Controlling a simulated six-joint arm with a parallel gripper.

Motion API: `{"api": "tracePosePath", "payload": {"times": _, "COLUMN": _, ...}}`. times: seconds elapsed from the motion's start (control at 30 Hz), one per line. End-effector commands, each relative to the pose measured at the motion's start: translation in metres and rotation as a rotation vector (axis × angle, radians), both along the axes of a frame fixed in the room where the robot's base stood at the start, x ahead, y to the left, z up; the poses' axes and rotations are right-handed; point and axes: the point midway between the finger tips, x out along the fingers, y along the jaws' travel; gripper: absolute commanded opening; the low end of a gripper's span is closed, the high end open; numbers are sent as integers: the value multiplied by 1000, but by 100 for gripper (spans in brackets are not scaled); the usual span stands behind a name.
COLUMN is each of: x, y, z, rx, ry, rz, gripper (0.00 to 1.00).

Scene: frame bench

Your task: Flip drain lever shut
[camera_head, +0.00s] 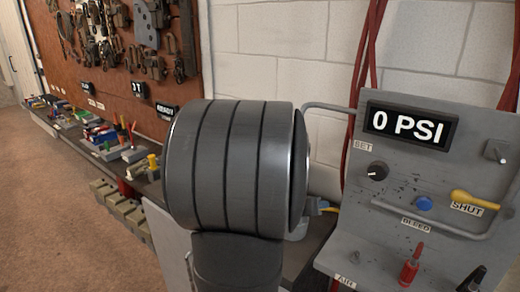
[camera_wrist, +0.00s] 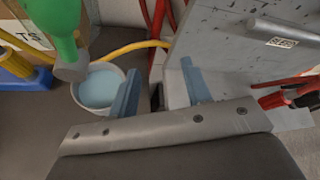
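A yellow-handled lever (camera_head: 477,198) lies nearly level on the grey panel (camera_head: 395,150), just above a label reading SHUT (camera_head: 467,209). No label reading DRAIN is legible, so I cannot tell for sure that this is the drain lever. My gripper (camera_wrist: 160,66) shows two blue-grey fingers spread apart with nothing between them in the wrist view. It is beside the lower left part of the panel, away from the yellow lever. In the head view my dark arm hides most of the gripper.
The panel carries a 0 PSI display (camera_head: 407,125), a black knob (camera_head: 376,171), a blue button (camera_head: 424,203) and a red handle (camera_head: 411,264). A bucket of blue liquid (camera_wrist: 98,88), a green bottle (camera_wrist: 58,30) and a yellow hose (camera_wrist: 125,48) are near my fingers.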

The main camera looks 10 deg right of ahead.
Motion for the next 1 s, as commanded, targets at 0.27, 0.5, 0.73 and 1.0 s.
{"api": "tracePosePath", "payload": {"times": 0.27, "x": -38, "y": -33, "z": 46, "rx": -548, "ry": 354, "rz": 246, "gripper": 53}}
{"api": "tracePosePath", "payload": {"times": 0.5, "x": -65, "y": -31, "z": 77, "rx": -1056, "ry": 698, "rz": 446, "gripper": 53}}
{"api": "tracePosePath", "payload": {"times": 0.73, "x": -86, "y": -5, "z": 89, "rx": -1550, "ry": 1015, "rz": 613, "gripper": 53}}
{"api": "tracePosePath", "payload": {"times": 1.0, "x": -109, "y": 46, "z": 78, "rx": -2107, "ry": 1307, "rz": 765, "gripper": 53}}
